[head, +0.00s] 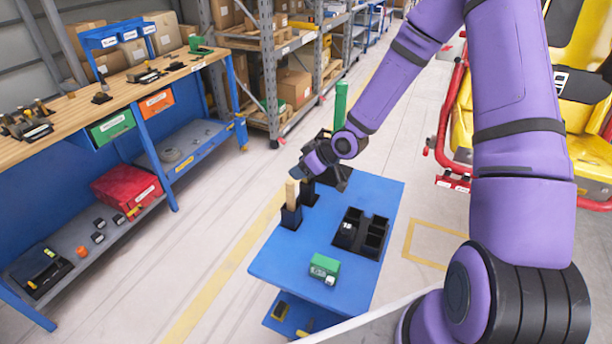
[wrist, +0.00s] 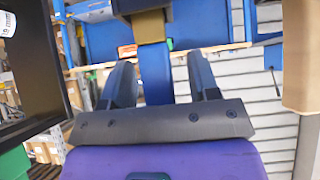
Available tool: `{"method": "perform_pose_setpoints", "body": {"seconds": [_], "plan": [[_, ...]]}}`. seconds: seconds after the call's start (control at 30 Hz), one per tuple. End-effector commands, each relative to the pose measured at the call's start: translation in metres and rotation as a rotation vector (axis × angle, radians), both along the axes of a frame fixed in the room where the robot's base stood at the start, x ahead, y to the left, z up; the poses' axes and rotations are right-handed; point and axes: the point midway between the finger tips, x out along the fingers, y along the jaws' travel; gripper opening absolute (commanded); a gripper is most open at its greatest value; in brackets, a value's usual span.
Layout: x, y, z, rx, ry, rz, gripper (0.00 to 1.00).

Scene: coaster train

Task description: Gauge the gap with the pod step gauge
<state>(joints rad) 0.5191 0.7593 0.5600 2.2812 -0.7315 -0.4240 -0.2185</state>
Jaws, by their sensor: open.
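My gripper (head: 299,173) is over the far left part of a small blue cart (head: 268,263), beside a dark upright holder (head: 309,196). In the wrist view, my gripper's two dark fingers (wrist: 162,85) stand apart. A tan block (wrist: 149,26) with a dark part shows beyond the fingers, and a blue strip runs down between them. I cannot tell whether these belong to one tool, or which thing is the pod step gauge. A second holder (head: 291,216) on the cart has a wooden block (head: 292,190) standing in it. The gap is not identifiable.
A black compartment tray (head: 375,250) and a green box (head: 324,266) are on the cart. A green post (head: 341,103) stands behind it. A workbench (head: 62,112) is at left, a shelving rack (head: 262,43) behind, and a yellow-seated train car (head: 585,120) at right. Floor between bench and cart is clear.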

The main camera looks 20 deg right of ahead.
Motion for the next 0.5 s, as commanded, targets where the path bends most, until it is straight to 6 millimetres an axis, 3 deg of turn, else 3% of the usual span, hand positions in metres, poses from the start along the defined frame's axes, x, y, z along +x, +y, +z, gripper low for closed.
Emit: {"method": "perform_pose_setpoints", "body": {"seconds": [0.1,0.33,0.5], "plan": [[0.0000,-0.0003,0.0002,0.000,0.000,0.000,0.55],[-0.0001,-0.0003,0.0003,0.000,0.000,0.000,0.02],[0.0000,-0.0003,0.0005,0.001,-0.001,0.000,0.00]]}}
